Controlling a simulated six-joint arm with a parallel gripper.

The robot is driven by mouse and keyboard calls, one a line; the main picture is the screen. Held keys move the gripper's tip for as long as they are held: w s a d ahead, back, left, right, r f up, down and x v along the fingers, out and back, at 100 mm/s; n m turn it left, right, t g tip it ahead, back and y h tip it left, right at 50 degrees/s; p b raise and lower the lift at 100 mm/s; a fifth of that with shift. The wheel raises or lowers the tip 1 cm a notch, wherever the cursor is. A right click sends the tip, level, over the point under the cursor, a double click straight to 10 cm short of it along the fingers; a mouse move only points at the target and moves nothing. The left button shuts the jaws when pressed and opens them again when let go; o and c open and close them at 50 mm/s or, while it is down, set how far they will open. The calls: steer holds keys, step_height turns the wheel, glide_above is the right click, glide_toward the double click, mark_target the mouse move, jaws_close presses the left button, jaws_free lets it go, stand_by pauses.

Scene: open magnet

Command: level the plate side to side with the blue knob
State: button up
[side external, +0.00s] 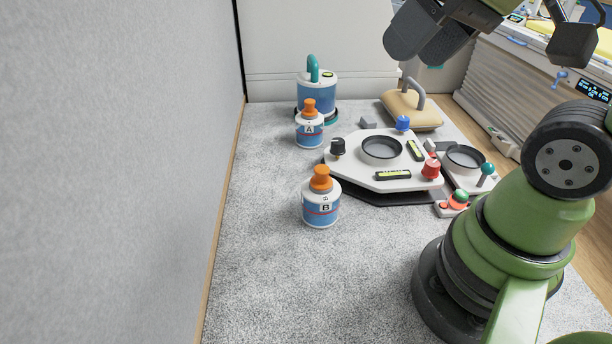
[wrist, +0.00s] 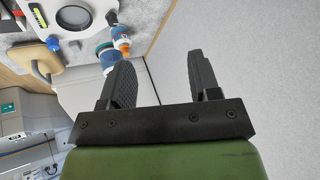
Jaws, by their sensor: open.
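The white plate (side external: 352,166) stands on the grey speckled surface, over a dark base. The blue knob (side external: 403,123) is at its back edge; what looks like the same knob shows in the wrist view (wrist: 53,44). A black knob (side external: 338,147) is at the plate's left and a red knob (side external: 431,169) at its right. One spirit level (side external: 393,175) lies along the front edge, another (side external: 415,150) along the right side; their bubbles are too small to read. My gripper (side external: 425,36) is open and empty, well above the plate; its spread fingers show in the wrist view (wrist: 162,82).
Bottle A (side external: 310,130) and bottle B (side external: 321,207) stand left of the plate. A blue canister (side external: 317,95) and a tan handled block (side external: 410,110) are behind. A small panel (side external: 465,160) with a green-topped lever (side external: 487,170) is at the right. The front left surface is clear.

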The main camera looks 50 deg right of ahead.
steer(key=w+d+r+n+h, duration=0.1)
steer(key=w+d+n, duration=0.15)
steer(key=w, duration=0.25)
steer(key=n+g, duration=0.6)
steer(key=n, duration=0.2)
glide_above(404, 118)
steer(key=shift+h, duration=0.3)
step_height(404, 118, down, 17)
steer(key=shift+a+r, duration=0.1)
steer(key=shift+r, duration=0.05)
step_height(404, 118, down, 10)
steer(key=c, duration=0.9)
